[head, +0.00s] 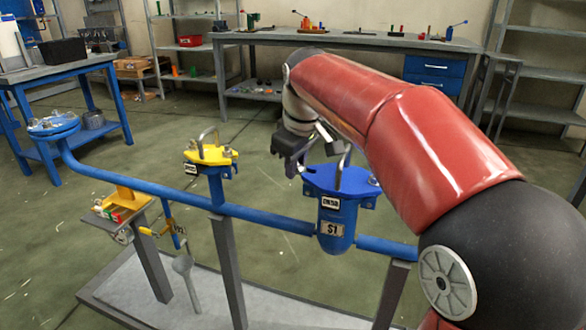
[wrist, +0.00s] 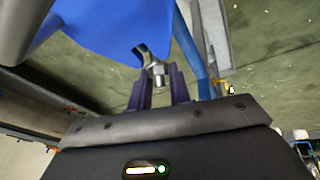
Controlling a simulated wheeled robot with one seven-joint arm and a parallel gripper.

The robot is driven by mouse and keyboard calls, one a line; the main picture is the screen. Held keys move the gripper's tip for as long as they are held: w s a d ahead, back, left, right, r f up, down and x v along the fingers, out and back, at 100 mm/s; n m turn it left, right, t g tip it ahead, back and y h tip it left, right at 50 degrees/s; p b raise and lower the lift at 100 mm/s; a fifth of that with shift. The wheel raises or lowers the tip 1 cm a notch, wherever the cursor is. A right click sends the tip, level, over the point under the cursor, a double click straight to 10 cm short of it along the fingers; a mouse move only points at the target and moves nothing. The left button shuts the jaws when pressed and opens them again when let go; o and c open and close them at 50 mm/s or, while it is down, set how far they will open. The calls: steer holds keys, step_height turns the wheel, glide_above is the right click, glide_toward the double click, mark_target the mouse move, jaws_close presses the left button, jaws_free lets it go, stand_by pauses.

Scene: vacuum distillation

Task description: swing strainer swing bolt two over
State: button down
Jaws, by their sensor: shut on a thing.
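The blue strainer (head: 338,222) carries an S1 label and sits in the blue pipe line, with a flat blue lid (head: 335,182) and a metal handle on top. My gripper (head: 296,166) is at the left edge of the lid. In the wrist view, the fingers of my gripper (wrist: 159,88) are closed around a small metal swing bolt (wrist: 157,72) beside the blue lid (wrist: 120,28). The bolt's lower part is hidden between the fingers. I cannot tell from the head view how far the bolt is tilted.
A yellow-topped fitting (head: 211,155) with a handle stands left of the strainer on the same blue pipe (head: 270,219). A blue flanged end (head: 53,127) is at the far left. Grey posts (head: 229,270) hold the pipe. A workbench (head: 345,42) stands behind, with open floor between.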

steer(key=c, duration=1.5)
jaws_free()
steer(key=shift+c, duration=0.2)
steer(key=p+v, duration=0.1)
steer(key=v, duration=0.6)
steer(key=shift+r, duration=0.35)
steer(key=shift+s, duration=0.1)
